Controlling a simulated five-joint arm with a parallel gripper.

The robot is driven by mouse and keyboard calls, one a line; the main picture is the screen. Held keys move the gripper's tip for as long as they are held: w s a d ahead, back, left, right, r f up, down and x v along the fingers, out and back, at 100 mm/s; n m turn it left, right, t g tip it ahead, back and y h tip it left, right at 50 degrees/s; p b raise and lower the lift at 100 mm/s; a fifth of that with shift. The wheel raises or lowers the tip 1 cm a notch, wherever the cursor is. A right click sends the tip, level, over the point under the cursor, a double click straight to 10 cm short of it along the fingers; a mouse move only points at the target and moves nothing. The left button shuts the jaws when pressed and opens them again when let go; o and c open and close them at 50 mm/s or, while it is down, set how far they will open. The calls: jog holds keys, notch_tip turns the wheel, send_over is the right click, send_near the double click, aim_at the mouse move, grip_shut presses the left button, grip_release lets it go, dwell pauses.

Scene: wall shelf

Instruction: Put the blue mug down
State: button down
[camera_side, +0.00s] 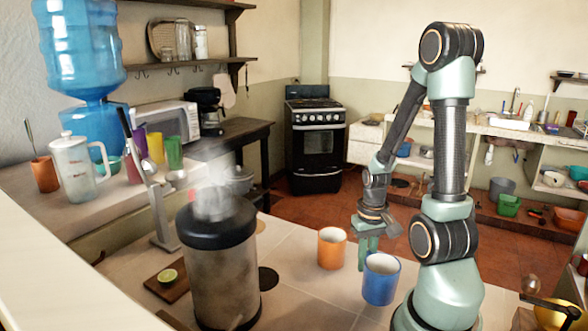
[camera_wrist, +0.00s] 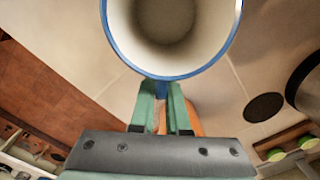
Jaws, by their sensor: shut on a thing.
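The blue mug (camera_side: 381,284) is upright at the near side of the tiled counter (camera_side: 300,286), with its pale inside facing up. I cannot tell whether its base touches the counter. In the wrist view its blue-rimmed mouth (camera_wrist: 205,58) fills the top middle. My gripper (camera_side: 368,256) points down at the mug's far left side. In the wrist view its two green fingers (camera_wrist: 164,97) meet the mug's near edge and are shut on it, seemingly at the handle, which they mostly hide.
An orange mug (camera_side: 331,250) stands close to the left of my gripper. A steaming metal cylinder with a black lid (camera_side: 222,268) and a board with a cut lime (camera_side: 168,276) are farther left. A dark round mat (camera_side: 268,279) lies bare beside the cylinder.

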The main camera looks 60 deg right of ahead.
jog(key=shift+f, duration=1.65)
jog(key=shift+f, duration=0.1)
jog(key=c, duration=0.9)
grip_release()
